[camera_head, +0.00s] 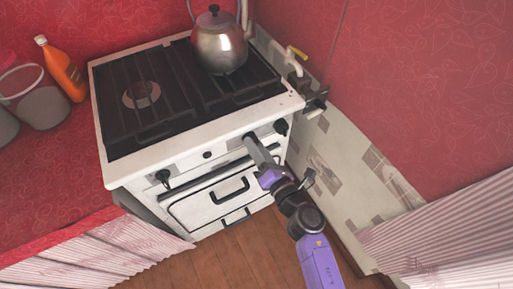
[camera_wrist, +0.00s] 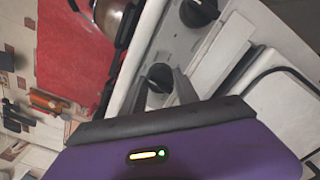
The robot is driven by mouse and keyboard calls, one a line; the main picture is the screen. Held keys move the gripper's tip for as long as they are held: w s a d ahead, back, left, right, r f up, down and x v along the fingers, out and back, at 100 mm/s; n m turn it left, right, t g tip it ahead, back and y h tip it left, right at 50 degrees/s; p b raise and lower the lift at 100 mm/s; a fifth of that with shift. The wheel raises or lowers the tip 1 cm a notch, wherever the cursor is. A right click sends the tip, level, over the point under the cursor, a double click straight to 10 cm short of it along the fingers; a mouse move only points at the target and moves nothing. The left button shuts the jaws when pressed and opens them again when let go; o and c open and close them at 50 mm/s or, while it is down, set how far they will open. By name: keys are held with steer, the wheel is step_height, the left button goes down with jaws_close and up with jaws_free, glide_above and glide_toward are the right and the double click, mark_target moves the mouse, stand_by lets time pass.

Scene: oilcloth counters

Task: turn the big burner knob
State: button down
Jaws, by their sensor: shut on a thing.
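The white stove (camera_head: 200,140) has black knobs along its front panel. My gripper (camera_head: 250,139) reaches up to the front panel from the lower right. In the wrist view my gripper (camera_wrist: 160,82) has its two grey fingers on either side of a round black knob (camera_wrist: 159,73), shut on it. In the head view the fingers mostly hide this knob. Another black knob (camera_head: 281,127) is just to its right, and in the wrist view that neighbouring knob (camera_wrist: 198,12) is above. A third knob (camera_head: 163,178) is at the panel's left end.
A metal kettle (camera_head: 221,55) stands on the stove's back right. Below the panel are the oven door handle (camera_head: 230,191) and a lower handle. A tap-like pipe fitting (camera_head: 315,99) is close to the stove's right side. An orange bottle (camera_head: 62,70) stands on the left counter.

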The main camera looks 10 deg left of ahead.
steer(key=shift+s+a+f+n, duration=0.1)
steer(key=shift+n, duration=0.5)
steer(key=c, duration=0.9)
jaws_free()
steer(key=shift+v, duration=3.9)
